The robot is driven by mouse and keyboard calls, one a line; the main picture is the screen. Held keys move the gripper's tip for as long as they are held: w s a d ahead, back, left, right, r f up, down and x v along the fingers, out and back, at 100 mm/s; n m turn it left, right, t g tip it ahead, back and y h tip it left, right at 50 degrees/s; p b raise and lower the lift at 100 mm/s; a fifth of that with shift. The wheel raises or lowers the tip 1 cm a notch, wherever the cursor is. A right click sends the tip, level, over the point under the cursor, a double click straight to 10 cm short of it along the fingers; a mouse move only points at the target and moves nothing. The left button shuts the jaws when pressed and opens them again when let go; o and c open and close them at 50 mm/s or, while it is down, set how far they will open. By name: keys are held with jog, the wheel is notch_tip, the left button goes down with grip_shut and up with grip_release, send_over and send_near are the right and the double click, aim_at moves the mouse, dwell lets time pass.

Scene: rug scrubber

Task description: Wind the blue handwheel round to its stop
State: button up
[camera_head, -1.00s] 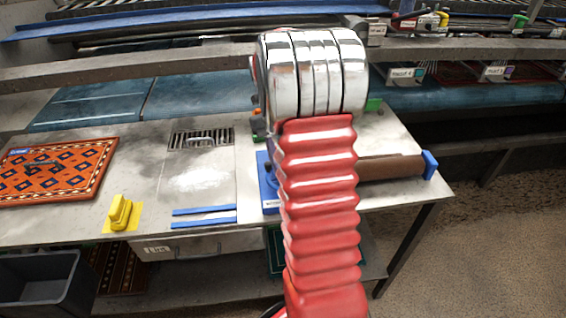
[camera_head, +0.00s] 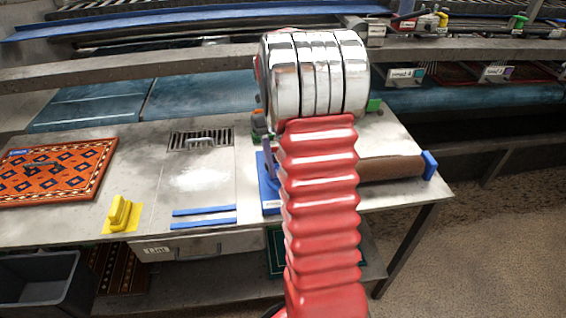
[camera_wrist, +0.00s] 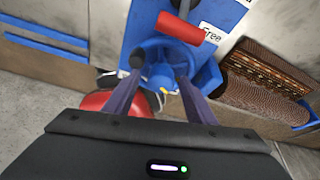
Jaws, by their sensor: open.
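In the head view my red arm hides most of the wheel. A blue base plate (camera_head: 267,192) and one purple finger (camera_head: 268,152) show beside the arm.
A red handle (camera_wrist: 180,27) and a "Free" label (camera_wrist: 214,34) are just beyond the wheel. A brown roll (camera_head: 392,168) with a blue end lies at the right. A yellow scrubber (camera_head: 119,212), blue strips (camera_head: 204,216) and an orange rug (camera_head: 55,170) lie left on the bench.

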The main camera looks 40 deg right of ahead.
jog(key=v, duration=1.3)
jog(key=shift+w+r, duration=0.2)
jog(key=shift+r, duration=0.15)
dwell(0.5)
